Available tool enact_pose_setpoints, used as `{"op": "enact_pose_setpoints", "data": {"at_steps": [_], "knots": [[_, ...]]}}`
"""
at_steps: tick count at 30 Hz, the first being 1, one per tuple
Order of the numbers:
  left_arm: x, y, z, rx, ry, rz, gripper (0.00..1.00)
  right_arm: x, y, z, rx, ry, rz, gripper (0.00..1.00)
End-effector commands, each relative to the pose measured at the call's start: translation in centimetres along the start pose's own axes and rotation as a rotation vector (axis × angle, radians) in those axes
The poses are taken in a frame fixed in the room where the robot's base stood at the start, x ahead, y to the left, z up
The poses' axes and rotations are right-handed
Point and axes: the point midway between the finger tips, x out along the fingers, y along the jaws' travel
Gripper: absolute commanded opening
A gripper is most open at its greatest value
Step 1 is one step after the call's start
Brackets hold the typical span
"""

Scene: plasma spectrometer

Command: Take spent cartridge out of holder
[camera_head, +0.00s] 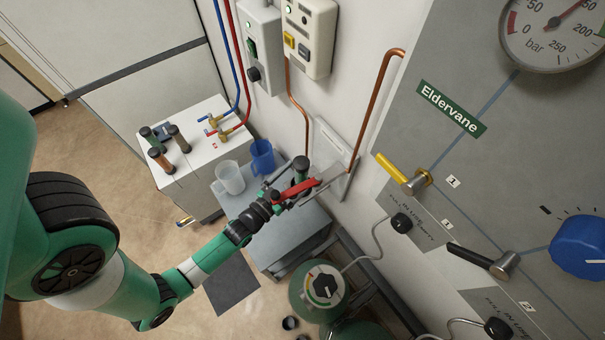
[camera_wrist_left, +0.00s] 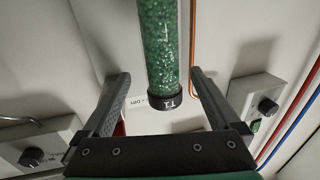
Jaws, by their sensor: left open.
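A clear cartridge with green granules (camera_wrist_left: 160,45) and a black end cap hangs down from the top of the left wrist view. In the head view its dark cap (camera_head: 301,163) shows beside the wall, by a pale wall plate (camera_head: 333,148) and a red part (camera_head: 293,190). My left gripper (camera_head: 308,188) is open, its two fingers spread on either side of the cartridge in the wrist view, with gaps on both sides. The holder's grip on the cartridge is hidden. My right gripper is not in view.
A clear jug (camera_head: 229,177) and a blue jug (camera_head: 262,156) stand on a grey bench (camera_head: 295,232). Copper pipe (camera_head: 378,95) runs close along the wall. A gauge panel fills the right.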

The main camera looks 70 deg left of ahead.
Motion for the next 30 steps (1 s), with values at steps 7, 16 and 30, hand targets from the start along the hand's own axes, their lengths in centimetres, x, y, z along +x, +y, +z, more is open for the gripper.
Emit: {"op": "enact_pose_setpoints", "data": {"at_steps": [7, 16, 30], "knots": [[1.3, 0.0, 0.0, 0.0, -0.001, 0.0, 0.96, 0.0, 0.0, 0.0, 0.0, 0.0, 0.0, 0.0], [5.8, -0.4, -0.1, 0.0, 0.002, 0.001, 0.96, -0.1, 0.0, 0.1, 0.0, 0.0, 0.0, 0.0], [6.2, -0.4, -0.1, 0.0, -0.001, 0.001, 0.6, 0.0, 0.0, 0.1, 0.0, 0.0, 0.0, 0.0]]}}
